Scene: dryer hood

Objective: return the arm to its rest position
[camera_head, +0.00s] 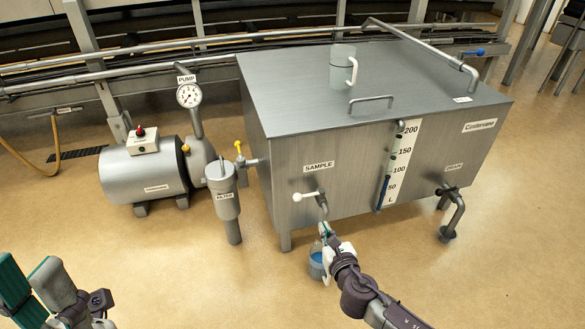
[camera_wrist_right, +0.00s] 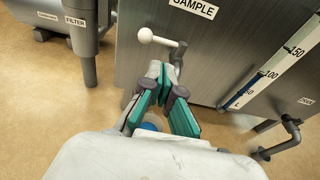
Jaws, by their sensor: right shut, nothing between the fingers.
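My right arm reaches in from the bottom right of the head view. Its gripper (camera_head: 328,240) is just below the SAMPLE spout (camera_head: 322,206), in front of the metal tank (camera_head: 345,145). In the right wrist view the right gripper (camera_wrist_right: 163,75) is shut and empty, with its fingertips close under the spout (camera_wrist_right: 180,52). A clear vessel with blue liquid (camera_head: 316,263) is partly hidden behind the right gripper. A bit of blue (camera_wrist_right: 150,126) shows between the fingers. My left gripper (camera_head: 40,288) is at the bottom left, partly cut off; its opening is unclear.
The white-knobbed sample valve handle (camera_head: 303,196) is close to the right gripper. A drain pipe (camera_head: 452,215) stands out at the tank's right. The filter (camera_head: 224,195) and pump (camera_head: 145,172) are to the left. A mug (camera_head: 342,66) stands on the tank lid. The front floor is mostly clear.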

